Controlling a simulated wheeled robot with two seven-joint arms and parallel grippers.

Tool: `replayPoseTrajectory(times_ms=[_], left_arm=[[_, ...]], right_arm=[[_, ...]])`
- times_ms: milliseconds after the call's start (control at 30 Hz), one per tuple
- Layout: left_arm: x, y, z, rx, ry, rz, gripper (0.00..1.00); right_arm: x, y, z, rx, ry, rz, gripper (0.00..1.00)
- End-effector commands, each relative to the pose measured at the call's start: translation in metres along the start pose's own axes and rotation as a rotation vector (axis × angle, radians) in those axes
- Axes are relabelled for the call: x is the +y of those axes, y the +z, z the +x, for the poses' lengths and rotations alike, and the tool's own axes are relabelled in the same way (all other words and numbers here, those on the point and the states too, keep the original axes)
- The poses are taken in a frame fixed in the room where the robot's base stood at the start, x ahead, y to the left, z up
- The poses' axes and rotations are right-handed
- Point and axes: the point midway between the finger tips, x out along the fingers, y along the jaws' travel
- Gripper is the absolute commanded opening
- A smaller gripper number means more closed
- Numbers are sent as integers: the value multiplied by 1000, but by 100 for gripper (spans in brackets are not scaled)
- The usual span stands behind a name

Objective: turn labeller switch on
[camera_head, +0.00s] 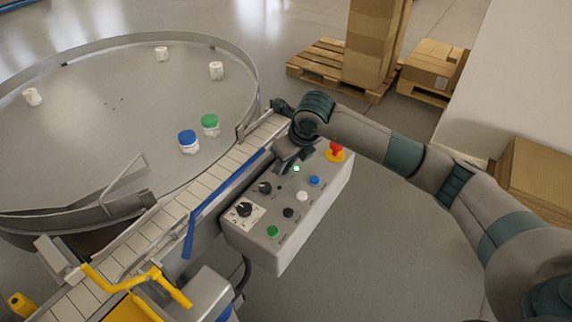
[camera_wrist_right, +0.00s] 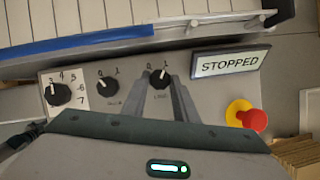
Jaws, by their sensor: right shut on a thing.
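A grey control box (camera_head: 278,235) stands beside the conveyor, with knobs and buttons on top. In the right wrist view, three black rotary knobs line its panel (camera_wrist_right: 212,92). The rightmost, the labeller switch (camera_wrist_right: 159,77), has 0 and 1 marks and a partly hidden label below. My right gripper (camera_wrist_right: 161,83) is shut on this knob, one finger on each side. In the head view, my right gripper (camera_head: 282,163) is down at the far end of the box, and its wrist hides that knob. My left gripper is not in view.
A display (camera_wrist_right: 230,63) reads STOPPED. A red emergency button (camera_wrist_right: 252,119) on a yellow base is close to the right of my gripper. The conveyor (camera_head: 150,235) and round table (camera_head: 90,110) with several small jars lie left. Pallets of boxes stand behind.

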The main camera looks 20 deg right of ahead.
Motion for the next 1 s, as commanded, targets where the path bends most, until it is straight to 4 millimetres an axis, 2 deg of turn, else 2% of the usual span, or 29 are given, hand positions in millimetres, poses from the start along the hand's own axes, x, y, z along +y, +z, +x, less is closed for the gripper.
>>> replayPoseTrajectory(times_ms=[300, 333, 400, 767, 1000], left_arm=[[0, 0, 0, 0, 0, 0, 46], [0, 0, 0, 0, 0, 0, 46], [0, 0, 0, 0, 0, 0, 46], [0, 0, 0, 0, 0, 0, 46], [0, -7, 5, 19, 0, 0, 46]], right_arm=[[-1, 1, -1, -2, -2, 3, 4], [-1, 1, -1, -2, -2, 3, 29], [-1, 1, -1, -2, -2, 3, 44], [0, 0, -1, 0, -1, 2, 44], [0, 1, -16, -3, -1, 1, 44]])
